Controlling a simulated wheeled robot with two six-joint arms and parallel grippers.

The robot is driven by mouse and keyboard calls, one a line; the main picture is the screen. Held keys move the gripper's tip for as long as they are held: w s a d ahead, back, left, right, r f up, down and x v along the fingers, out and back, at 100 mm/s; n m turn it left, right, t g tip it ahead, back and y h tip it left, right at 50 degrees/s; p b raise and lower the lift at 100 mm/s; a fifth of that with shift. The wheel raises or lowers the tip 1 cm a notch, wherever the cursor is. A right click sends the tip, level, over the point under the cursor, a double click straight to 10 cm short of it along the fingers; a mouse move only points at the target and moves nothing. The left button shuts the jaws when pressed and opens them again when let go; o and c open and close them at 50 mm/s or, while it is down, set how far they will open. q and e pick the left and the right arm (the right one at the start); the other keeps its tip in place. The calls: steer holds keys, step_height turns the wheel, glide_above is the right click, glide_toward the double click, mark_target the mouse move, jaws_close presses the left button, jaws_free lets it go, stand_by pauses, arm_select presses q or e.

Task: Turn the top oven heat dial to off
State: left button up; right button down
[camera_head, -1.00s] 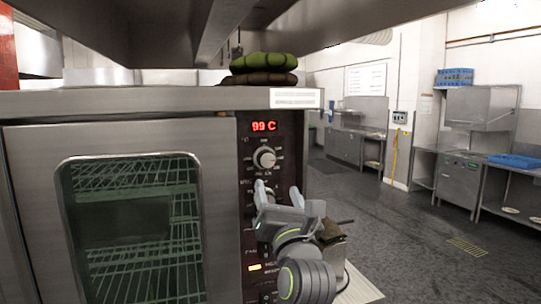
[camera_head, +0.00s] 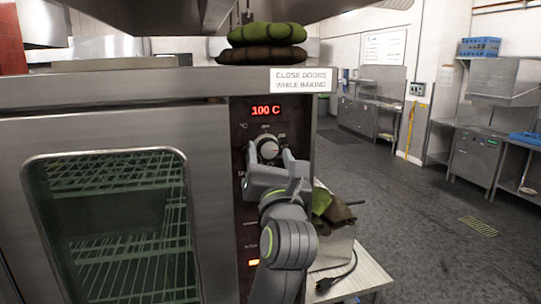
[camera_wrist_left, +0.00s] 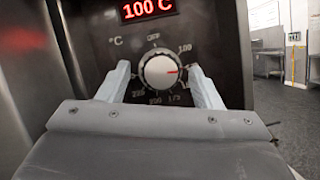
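The top oven heat dial (camera_head: 267,148) is a round silver knob on the dark control panel, below a red display (camera_head: 266,110) reading 100 C. In the left wrist view the dial (camera_wrist_left: 161,70) has a red mark pointing right, between the 100 label and the number below it; OFF is at the top. My left gripper (camera_head: 268,153) is open, one finger on each side of the dial. In the left wrist view its fingertips (camera_wrist_left: 157,68) stand apart from the knob's sides. My right gripper is not in view.
The oven door (camera_head: 108,200) with its glass window is left of the panel. Green and brown folded cloths (camera_head: 262,44) lie on the oven top. A small table (camera_head: 345,278) with cloths stands right of the oven. Open floor lies to the right.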

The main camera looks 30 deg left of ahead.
arm_select(q)
steer(key=c, duration=0.5)
steer(key=shift+w, duration=0.1)
steer(key=c, duration=0.4)
steer(key=shift+f, duration=0.1)
